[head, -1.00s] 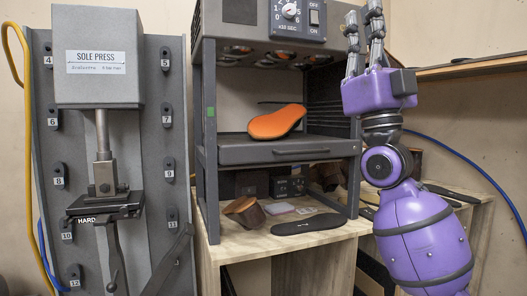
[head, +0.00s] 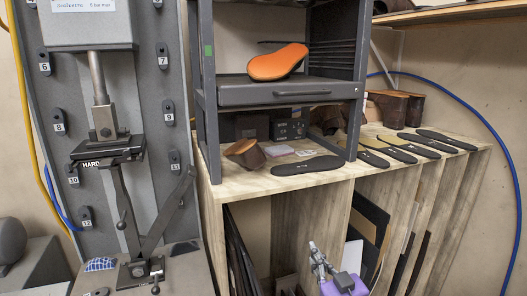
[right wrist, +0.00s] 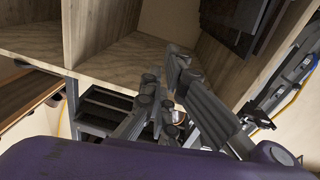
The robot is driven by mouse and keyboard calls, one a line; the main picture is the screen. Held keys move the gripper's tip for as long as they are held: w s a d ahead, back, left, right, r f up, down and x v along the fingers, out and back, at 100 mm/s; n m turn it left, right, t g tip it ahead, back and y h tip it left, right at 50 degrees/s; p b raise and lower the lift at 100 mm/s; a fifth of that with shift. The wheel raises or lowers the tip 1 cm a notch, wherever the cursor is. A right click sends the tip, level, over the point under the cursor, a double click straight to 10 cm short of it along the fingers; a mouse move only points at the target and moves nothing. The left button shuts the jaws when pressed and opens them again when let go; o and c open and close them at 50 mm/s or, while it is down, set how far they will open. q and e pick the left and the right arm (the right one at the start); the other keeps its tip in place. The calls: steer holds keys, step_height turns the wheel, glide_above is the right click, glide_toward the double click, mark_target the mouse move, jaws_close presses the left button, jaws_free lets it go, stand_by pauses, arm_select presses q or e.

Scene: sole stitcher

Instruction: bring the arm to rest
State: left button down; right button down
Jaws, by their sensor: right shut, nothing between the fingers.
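My right gripper (head: 320,262) is low in the head view, in front of the open compartments under the wooden bench. Its grey fingers point up, above the purple wrist. It is shut and empty. In the right wrist view the grey fingers (right wrist: 165,100) show in the middle, beyond the purple wrist housing at the bottom. Nothing is between the fingers. Most of the right arm is out of the head view. My left gripper does not show.
The wooden bench (head: 310,190) holds dark soles (head: 307,166). Above it an orange sole (head: 279,62) lies on the grey rack's shelf (head: 290,92). The sole press (head: 105,148) stands at left. A blue hose (head: 505,165) hangs at right.

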steer(key=s+d+f+m+g+h, duration=0.1)
steer(key=s+d+f+g+h, duration=0.1)
steer(key=s+f, duration=0.8)
steer(key=s+d+f+m+g+h, duration=0.1)
steer(key=s+d+f+g, duration=0.1)
steer(key=s+f, duration=0.9)
steer(key=s+d+f+m+g+h, duration=0.1)
steer(key=s+f+g, duration=0.4)
steer(key=s+f, duration=0.6)
steer(key=s, duration=0.7)
steer(key=shift+s+d+f+m+p, duration=0.2)
steer(key=shift+d+m+p, duration=0.1)
steer(key=shift+d+p, duration=0.1)
